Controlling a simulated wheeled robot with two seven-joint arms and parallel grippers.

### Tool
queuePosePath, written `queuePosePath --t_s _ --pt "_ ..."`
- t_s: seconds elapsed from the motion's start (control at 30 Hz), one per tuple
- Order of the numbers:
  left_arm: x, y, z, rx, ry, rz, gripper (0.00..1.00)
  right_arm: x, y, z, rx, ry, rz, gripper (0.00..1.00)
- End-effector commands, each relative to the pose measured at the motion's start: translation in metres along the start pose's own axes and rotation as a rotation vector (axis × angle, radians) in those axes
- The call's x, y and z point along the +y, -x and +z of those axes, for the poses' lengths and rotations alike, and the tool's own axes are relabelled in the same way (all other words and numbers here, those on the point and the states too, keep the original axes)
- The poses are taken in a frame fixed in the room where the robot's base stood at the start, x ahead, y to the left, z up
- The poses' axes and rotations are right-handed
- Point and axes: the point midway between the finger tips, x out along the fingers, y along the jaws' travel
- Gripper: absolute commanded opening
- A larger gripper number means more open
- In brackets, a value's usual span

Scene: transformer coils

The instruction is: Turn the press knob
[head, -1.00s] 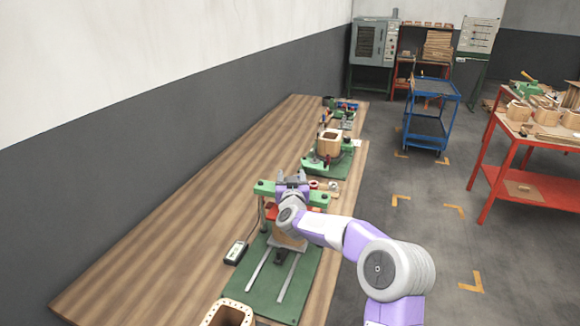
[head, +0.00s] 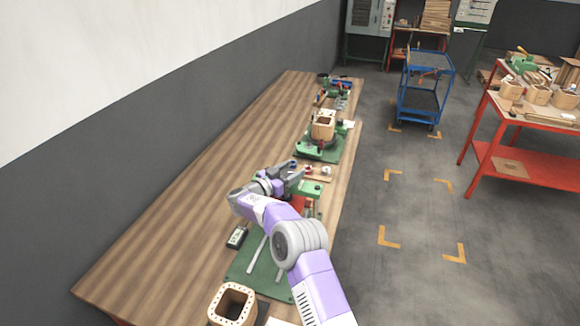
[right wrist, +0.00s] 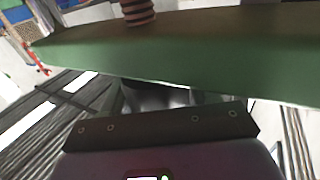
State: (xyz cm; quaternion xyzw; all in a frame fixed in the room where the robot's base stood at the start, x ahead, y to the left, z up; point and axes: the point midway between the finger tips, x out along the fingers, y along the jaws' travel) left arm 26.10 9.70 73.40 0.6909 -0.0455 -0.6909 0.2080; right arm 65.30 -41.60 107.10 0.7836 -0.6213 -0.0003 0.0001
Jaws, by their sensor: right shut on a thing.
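The press stands on a green base plate (head: 250,268) on the wooden bench. The right end of its green crossbeam (head: 310,190) shows beside my right gripper (head: 288,176). The gripper is at the top of the press, shut on the press knob, which its jaws hide. In the right wrist view the green crossbeam (right wrist: 180,65) spans the picture, with my dark gripper body below it and the fingertips largely hidden behind it. A striped, spring-like part (right wrist: 138,12) stands on the beam. My left gripper is out of view.
A wooden coil former (head: 232,305) stands at the bench's near end. Another green fixture with a wooden former (head: 323,127) stands beyond the press. The bench's left side is clear.

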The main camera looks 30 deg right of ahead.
Motion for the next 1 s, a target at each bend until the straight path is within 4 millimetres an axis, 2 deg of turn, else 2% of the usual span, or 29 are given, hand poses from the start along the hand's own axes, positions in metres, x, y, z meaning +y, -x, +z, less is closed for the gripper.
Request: queuePosePath --t_s 0.4,1.0 --pt "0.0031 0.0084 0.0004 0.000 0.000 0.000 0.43 0.0027 -0.0002 -0.0003 0.001 -0.003 0.137 0.29" --pt "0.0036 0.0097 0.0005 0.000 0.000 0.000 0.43 0.0039 -0.0008 -0.0004 0.001 -0.001 0.170 0.29"
